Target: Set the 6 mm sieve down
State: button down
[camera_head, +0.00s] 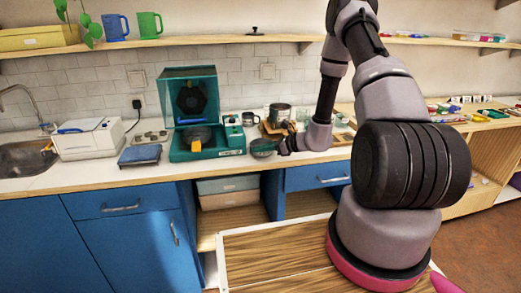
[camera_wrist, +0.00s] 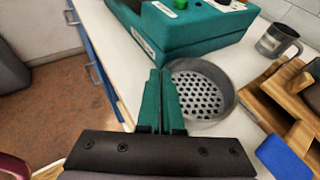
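A round grey sieve (camera_wrist: 205,92) with a perforated floor of round holes lies level in the wrist view, over the white counter. In the head view the sieve (camera_head: 263,148) is small, near the counter's front edge, right of the green machine. No size mark is readable on it. My gripper (camera_wrist: 160,75) has its two green fingers close together at the sieve's left wall, with the rim appearing pinched between them. In the head view my gripper (camera_head: 281,147) is at the sieve's right side. I cannot tell whether the sieve's underside touches the counter.
The green machine (camera_wrist: 190,32) stands close beside the sieve. A metal mug (camera_wrist: 278,38), a wooden rack (camera_wrist: 275,100) and a blue block (camera_wrist: 286,157) are on its other side. A blue-topped scale (camera_head: 140,154) and white printer-like box (camera_head: 90,140) stand farther left on the counter (camera_head: 100,174).

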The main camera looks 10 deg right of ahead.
jog(key=c, duration=1.1)
grip_release()
jog(key=shift+f, duration=0.15)
jog(key=shift+r, duration=0.2)
jog(key=v, duration=1.2)
jog(key=s+a+r+n+g, duration=0.2)
jog(key=s+r+n, duration=0.15)
jog(key=r, duration=0.35)
jog(key=s+a+r+n+g+h, duration=0.1)
jog(key=s+a+r+n+g, duration=0.1)
jog(key=a+r+n, duration=0.3)
jog(key=s+r+n+g, duration=0.2)
jog(key=s+r+n, duration=0.1)
jog(key=r, duration=0.5)
jog(key=s+d+r+n+t+h, duration=0.1)
jog(key=s+r+n+h, duration=0.1)
jog(key=s+r, duration=0.3)
jog(key=s+d+r+n+t+h, duration=0.1)
jog(key=s+r+n+t+h, duration=0.1)
jog(key=s+r+n+h, duration=0.1)
jog(key=s+d+r+n+t+h, duration=0.1)
jog(key=s+r+n+t+h, duration=0.1)
jog(key=s+r, duration=0.5)
jog(key=shift+d+r+n+h, duration=0.35)
jog(key=shift+n+h, duration=0.25)
jog(key=shift+n, duration=0.35)
